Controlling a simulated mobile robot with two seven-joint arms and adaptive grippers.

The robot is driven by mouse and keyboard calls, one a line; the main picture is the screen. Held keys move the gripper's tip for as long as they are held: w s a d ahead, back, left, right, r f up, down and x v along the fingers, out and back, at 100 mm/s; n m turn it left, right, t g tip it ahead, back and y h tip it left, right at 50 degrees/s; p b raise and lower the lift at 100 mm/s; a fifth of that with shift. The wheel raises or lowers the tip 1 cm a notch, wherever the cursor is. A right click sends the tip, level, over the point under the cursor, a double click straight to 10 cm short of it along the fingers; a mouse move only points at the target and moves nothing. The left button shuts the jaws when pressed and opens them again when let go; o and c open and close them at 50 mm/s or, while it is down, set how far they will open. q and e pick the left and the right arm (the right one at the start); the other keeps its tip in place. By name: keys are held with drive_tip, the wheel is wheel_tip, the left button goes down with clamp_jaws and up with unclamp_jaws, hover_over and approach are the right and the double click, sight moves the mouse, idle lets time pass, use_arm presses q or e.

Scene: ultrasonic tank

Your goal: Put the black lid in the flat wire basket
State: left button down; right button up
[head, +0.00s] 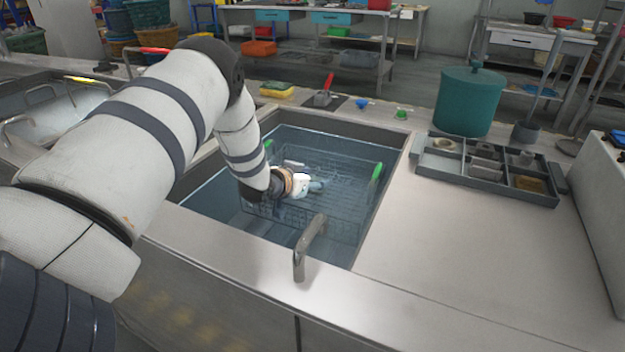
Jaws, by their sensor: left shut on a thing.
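The flat wire basket (345,158) with green handles sits in the water-filled tank (391,150) at the middle of the head view. My left gripper (317,186) reaches down over the basket, low at its left part. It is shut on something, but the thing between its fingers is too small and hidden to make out. I cannot pick out the black lid for certain. My right gripper is not in view.
A curved metal handle (308,243) rises at the tank's front edge. A grey divided tray (485,172) and a teal lidded bin (468,101) stand to the right. A yellow sponge (277,90) lies behind the tank. The counter at the front right is clear.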

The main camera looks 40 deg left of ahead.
use_arm(q)
drive_tip(key=shift+f, duration=0.45)
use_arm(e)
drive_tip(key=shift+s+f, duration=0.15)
use_arm(q)
drive_tip(key=c, duration=0.8)
unclamp_jaws()
drive_tip(key=shift+c, duration=0.2)
drive_tip(key=shift+r, duration=0.2)
drive_tip(key=s+r, duration=0.1)
drive_tip(key=s+r+p, duration=0.1)
drive_tip(key=s+r, duration=0.1)
drive_tip(key=r, duration=0.1)
drive_tip(key=shift+d+p, duration=0.25)
drive_tip(key=shift+p, duration=0.1)
drive_tip(key=f+p+v, duration=0.1)
drive_tip(key=v, duration=0.7)
drive_tip(key=shift+s, duration=0.25)
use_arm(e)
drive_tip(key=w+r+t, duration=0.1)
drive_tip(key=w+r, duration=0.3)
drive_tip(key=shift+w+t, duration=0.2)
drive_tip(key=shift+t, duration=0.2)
use_arm(q)
drive_tip(key=shift+f, duration=0.1)
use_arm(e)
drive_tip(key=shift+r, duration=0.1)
